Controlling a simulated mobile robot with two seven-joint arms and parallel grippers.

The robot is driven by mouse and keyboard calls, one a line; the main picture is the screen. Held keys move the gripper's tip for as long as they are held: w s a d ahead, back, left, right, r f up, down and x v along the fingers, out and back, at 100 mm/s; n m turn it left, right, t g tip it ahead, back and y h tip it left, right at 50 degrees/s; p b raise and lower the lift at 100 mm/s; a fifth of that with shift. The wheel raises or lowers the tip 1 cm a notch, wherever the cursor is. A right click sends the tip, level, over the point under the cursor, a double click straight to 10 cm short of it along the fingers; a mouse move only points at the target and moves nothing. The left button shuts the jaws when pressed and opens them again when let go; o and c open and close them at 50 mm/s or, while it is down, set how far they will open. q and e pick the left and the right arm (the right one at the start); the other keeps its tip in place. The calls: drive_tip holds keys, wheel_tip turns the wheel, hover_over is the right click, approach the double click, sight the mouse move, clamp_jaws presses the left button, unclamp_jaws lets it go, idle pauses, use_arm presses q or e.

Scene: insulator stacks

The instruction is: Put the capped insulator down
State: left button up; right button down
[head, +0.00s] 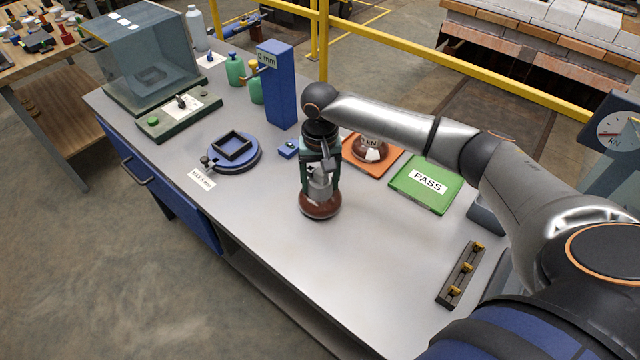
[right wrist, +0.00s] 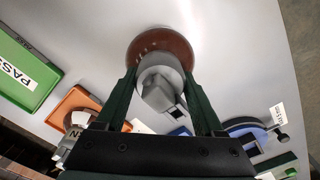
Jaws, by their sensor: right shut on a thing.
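The capped insulator, a brown disc with a grey metal cap, is in the head view (head: 320,206) near the middle of the bench. It also shows in the right wrist view (right wrist: 178,46). My right gripper (head: 320,184) points down from above, its two dark green fingers shut on the grey cap. The insulator hangs upright with the brown disc lowest; I cannot tell whether it touches the bench top (head: 270,235). The green PASS tray (head: 410,195) lies to its right. An orange tray (head: 358,160) lies behind it, bearing another brown insulator (head: 368,149). My left gripper is out of view.
A blue round fixture (head: 247,163) with a square black frame stands to the left. A tall blue block (head: 278,95) stands behind. A dark rack with brass pegs (head: 449,290) lies at front right. Bare bench surrounds the held insulator in front and to its left.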

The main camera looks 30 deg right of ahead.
drive_tip(key=shift+w+f, duration=0.1)
drive_tip(key=shift+f, duration=0.4)
drive_tip(key=shift+f, duration=0.1)
drive_tip(key=shift+c, duration=2)
unclamp_jaws()
drive_tip(key=shift+f, duration=0.15)
drive_tip(key=o, duration=0.4)
